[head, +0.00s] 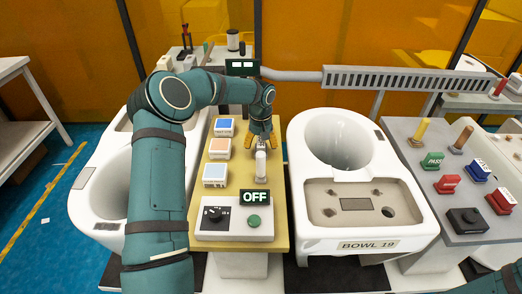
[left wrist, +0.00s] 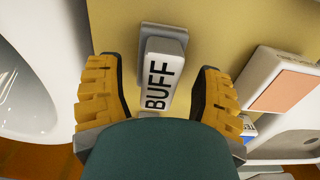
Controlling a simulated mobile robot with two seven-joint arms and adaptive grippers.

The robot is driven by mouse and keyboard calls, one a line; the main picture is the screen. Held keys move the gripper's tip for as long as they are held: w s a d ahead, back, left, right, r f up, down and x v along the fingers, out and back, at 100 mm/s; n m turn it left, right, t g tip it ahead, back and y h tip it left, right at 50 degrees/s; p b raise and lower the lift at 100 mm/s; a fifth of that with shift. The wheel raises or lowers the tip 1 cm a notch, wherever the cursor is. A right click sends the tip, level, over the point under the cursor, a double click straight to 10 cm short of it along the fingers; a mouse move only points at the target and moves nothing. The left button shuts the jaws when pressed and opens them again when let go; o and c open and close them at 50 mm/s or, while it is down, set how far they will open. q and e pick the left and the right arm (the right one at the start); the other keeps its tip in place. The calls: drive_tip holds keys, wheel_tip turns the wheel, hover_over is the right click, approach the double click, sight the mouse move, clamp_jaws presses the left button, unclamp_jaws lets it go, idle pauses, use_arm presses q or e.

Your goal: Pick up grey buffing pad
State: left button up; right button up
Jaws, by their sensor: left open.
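The grey buffing pad (head: 261,166) stands on the yellow board, in front of my left gripper in the head view. In the left wrist view it is a pale grey block (left wrist: 160,82) marked BUFF, with a darker grey base behind it. My left gripper (head: 261,138) is open above the board. In the left wrist view its yellow fingers (left wrist: 157,72) stand on both sides of the block, with a gap on each side. My right gripper is out of view; only part of that arm shows.
Blue- and orange-topped boxes (head: 219,148) stand left of the pad on the yellow board (head: 278,212). A control box (head: 235,222) with a knob, green button and OFF sign is at the front. White toilet bowls (head: 345,190) flank the board. Stamps stand on the right table.

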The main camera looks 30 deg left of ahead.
use_arm(q)
drive_tip(key=shift+f, duration=0.5)
clamp_jaws()
wheel_tip(320, 180, up, 10)
drive_tip(key=shift+r+p, duration=0.1)
drive_tip(key=shift+p, duration=0.85)
drive_tip(key=c, duration=1.1)
unclamp_jaws()
drive_tip(key=shift+c, duration=0.2)
